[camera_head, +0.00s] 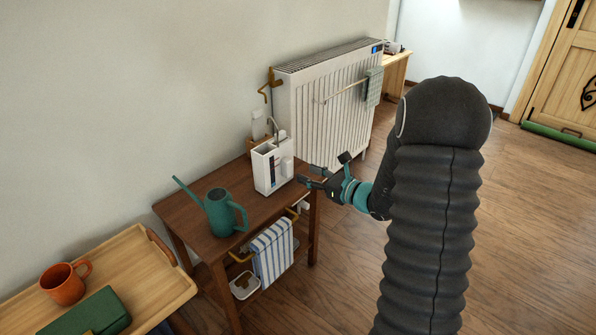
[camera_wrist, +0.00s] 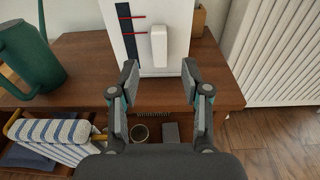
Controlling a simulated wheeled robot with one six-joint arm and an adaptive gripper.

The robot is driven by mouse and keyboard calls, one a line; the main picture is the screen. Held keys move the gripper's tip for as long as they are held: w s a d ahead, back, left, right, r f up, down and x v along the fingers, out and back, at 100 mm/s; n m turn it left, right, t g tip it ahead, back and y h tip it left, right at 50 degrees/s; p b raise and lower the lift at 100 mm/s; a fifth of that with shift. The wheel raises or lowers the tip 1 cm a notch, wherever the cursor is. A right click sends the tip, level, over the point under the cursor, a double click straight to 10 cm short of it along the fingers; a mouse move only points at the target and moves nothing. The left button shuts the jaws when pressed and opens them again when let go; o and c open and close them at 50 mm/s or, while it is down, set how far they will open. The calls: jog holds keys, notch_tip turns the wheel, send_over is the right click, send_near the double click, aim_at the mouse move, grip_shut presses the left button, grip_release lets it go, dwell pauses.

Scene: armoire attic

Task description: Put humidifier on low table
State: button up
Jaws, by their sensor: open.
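A white upright boxy unit, which looks like the humidifier (camera_head: 265,171), stands on the right end of a brown wooden table (camera_head: 191,207). In the wrist view, the humidifier (camera_wrist: 180,38) shows a dark strip with red marks and a raised white block on its front. My gripper (camera_head: 318,174) is open and empty, just right of the humidifier and facing it. In the wrist view, my gripper's fingertips (camera_wrist: 159,72) are spread in front of its lower face, with no clear contact. I cannot tell which piece of furniture is the low table.
A green watering can (camera_head: 224,211) stands left of the humidifier. A striped towel (camera_head: 272,252) hangs at the brown table's front, above a lower shelf. A white radiator (camera_head: 330,105) stands behind. A light wooden tray table (camera_head: 150,262) at left holds an orange mug (camera_head: 64,284) and green case (camera_head: 92,315).

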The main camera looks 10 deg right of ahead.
jog(key=v, duration=0.4)
jog(key=s+a+r+n+g, duration=0.3)
jog(key=s+a+n+g, duration=0.2)
jog(key=s+a+n, duration=0.3)
jog(key=s+a+r+n+g, duration=0.45)
jog(key=s+a+n, duration=0.2)
jog(key=s, duration=0.35)
jog(key=s+d+r+n+t+h, duration=0.1)
jog(key=s+d+n+h, duration=0.3)
jog(key=s+n+h, duration=0.1)
jog(key=s+d+r+n+h, duration=0.2)
jog(key=s+d+n+h, duration=0.2)
jog(key=s+n, duration=0.4)
jog(key=shift+s+r+n+t+h, duration=0.2)
jog(key=shift+s+n+t+h, duration=0.15)
jog(key=shift+n+h, duration=0.25)
